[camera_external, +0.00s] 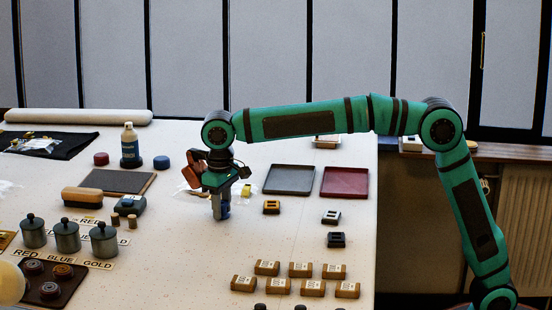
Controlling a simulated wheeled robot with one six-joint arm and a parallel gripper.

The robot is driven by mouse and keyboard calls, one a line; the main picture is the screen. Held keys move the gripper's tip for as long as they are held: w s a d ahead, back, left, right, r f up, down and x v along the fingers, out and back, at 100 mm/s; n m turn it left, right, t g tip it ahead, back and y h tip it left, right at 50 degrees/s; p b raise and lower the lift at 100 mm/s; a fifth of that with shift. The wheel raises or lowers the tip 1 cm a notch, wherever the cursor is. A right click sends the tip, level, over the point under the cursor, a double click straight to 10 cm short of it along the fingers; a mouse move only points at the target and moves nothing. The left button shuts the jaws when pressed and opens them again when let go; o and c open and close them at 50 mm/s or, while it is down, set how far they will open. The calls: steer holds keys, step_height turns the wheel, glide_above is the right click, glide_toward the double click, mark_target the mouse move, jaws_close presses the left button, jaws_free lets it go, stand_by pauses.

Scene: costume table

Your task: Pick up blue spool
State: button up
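My gripper (219,209) points straight down over the middle of the white table, its fingertips at or just above the surface. A small blue thing (225,210), likely the blue spool, shows at the fingertips and is partly hidden by them. I cannot tell whether the fingers are closed on it or only around it.
Grey (289,180) and red (345,182) trays lie right of my gripper. Lidded pots (67,236) and a brush (82,197) are left. Several labelled brown blocks (300,269) are in front.

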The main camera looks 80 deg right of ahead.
steer(key=c, duration=0.3)
